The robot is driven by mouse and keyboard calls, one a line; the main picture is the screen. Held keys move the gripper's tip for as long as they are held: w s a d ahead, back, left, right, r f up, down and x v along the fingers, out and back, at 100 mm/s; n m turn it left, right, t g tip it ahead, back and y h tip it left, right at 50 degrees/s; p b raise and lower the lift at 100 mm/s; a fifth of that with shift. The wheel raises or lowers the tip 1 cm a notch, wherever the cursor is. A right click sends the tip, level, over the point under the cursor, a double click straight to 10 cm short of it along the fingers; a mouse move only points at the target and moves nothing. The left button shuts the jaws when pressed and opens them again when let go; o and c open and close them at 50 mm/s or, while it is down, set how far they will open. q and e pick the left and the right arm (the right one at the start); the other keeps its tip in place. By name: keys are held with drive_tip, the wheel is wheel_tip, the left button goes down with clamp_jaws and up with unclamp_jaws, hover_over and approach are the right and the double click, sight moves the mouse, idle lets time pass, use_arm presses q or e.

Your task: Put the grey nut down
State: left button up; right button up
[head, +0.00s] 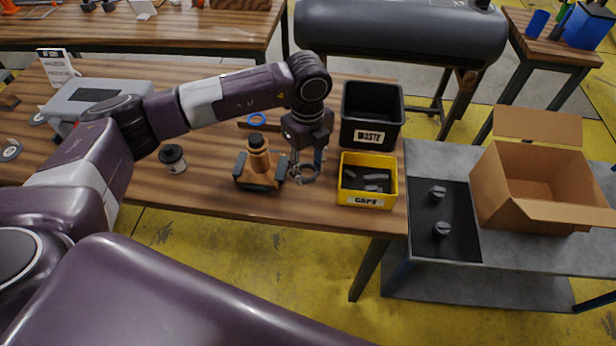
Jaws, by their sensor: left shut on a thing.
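My left gripper (304,171) hangs over the wooden table, pointing down, between an orange-brown valve part and a yellow bin. It is shut on the grey nut (307,179), a small grey ring-like shape at the fingertips, partly hidden by the fingers. I cannot tell whether the nut touches the table. The valve part (258,158) stands upright in a dark holder (257,181) just left of the gripper. My right gripper is not in view.
The yellow bin (366,200), labelled CAPS, holds grey pieces. Behind it is a black WASTE bin (372,136). A blue ring (256,119) and a dark-and-white cylinder (173,158) are on the table. At right are a black tray (446,215) with two dark caps and an open cardboard box (527,186).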

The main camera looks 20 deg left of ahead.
sight(308, 190)
use_arm(q)
wheel_tip(308, 190, down, 5)
drive_tip(key=shift+r+p, duration=0.1)
drive_tip(key=shift+p, duration=0.3)
drive_tip(key=shift+f, duration=0.25)
drive_tip(key=shift+f+b, duration=0.3)
drive_tip(key=shift+f, duration=0.05)
drive_tip(key=o, duration=0.8)
drive_tip(key=shift+r, duration=0.1)
